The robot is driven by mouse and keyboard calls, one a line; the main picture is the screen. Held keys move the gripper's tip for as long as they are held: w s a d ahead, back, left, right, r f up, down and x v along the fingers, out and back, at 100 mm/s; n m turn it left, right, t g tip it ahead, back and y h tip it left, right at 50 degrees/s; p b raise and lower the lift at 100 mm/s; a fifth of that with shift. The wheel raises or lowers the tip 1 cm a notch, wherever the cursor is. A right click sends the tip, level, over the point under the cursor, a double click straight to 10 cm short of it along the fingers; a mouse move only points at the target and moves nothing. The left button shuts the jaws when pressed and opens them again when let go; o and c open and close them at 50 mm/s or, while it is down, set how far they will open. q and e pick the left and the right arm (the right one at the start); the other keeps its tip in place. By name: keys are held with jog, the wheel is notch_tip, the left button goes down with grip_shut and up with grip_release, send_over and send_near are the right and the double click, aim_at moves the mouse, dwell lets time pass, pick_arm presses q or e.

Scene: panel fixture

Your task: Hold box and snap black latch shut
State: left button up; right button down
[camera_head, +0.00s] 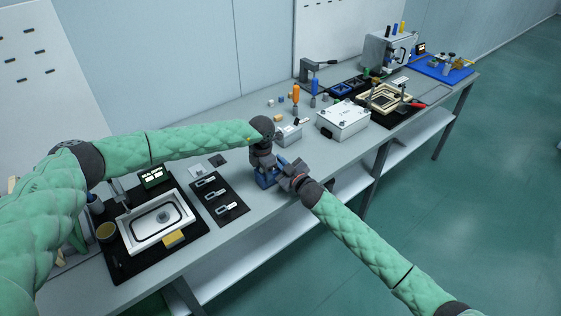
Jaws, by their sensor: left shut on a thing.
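A small blue box (265,181) sits near the front edge of the workbench, mostly covered by my two grippers. My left gripper (264,170) points down onto it from above and is shut on it. My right gripper (288,180) reaches in from the lower right and is close against the box's right side. I cannot tell whether its fingers touch the box or how far apart they are. The black latch cannot be made out; the dark grippers cover that area.
Left of the box is a black mat (219,200) with several light parts. A white tray fixture (156,221) stands further left. Behind the grippers are a small grey box (289,137), a white lidded box (344,119) and an orange-handled tool (295,95). The bench front edge is close.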

jog(key=shift+a+n, duration=0.1)
jog(key=shift+n, duration=0.3)
jog(key=c, duration=1.6)
grip_release()
jog(key=shift+o, duration=0.2)
jog(key=v, duration=1.2)
pick_arm(q)
jog(key=o, duration=1.3)
jog(key=shift+o, duration=0.2)
jog(key=shift+r, duration=0.15)
